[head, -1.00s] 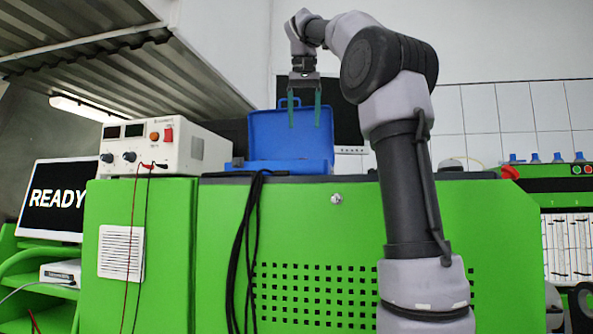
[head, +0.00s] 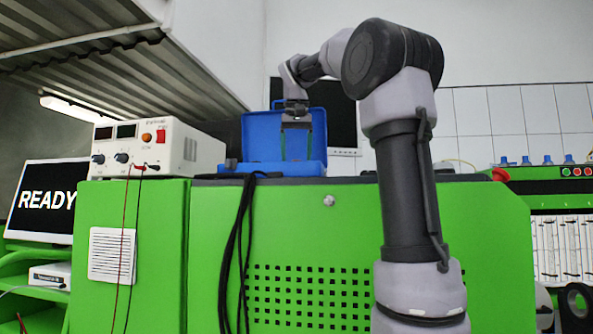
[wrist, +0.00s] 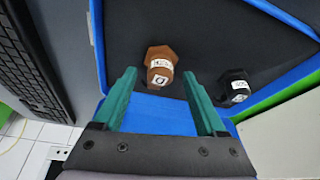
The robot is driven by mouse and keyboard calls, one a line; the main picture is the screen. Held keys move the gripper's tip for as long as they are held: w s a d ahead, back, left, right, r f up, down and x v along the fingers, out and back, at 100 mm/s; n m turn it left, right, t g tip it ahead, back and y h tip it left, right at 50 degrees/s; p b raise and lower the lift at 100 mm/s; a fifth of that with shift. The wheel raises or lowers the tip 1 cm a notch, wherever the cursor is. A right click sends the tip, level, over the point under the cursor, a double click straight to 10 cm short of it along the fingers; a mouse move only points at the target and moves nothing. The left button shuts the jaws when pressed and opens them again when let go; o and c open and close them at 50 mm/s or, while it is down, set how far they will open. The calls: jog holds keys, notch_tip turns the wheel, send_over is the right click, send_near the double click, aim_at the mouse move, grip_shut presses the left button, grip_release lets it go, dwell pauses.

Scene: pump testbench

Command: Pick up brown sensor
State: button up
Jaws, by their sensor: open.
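The brown sensor (wrist: 161,62), a hexagonal brown piece with white labels, sits on the dark inside of the blue case (wrist: 100,35) in the wrist view. My gripper (wrist: 159,75) is open, with its two green fingers spread. In the picture the brown sensor lies between and just beyond the fingertips, nearer the left one; I see no contact. In the head view my gripper (head: 297,157) points down in front of the open lid of the blue case (head: 262,135). The sensor is hidden there by the case wall.
A black sensor (wrist: 236,87) with a white label sits right of the right finger. A keyboard (wrist: 35,65) lies left of the case. In the head view a white power supply (head: 158,148) stands left of the case, and a dark monitor (head: 343,125) behind it.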

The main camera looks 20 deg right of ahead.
grip_shut()
jog(key=shift+r, duration=0.15)
notch_tip(320, 180, up, 10)
dwell(0.8)
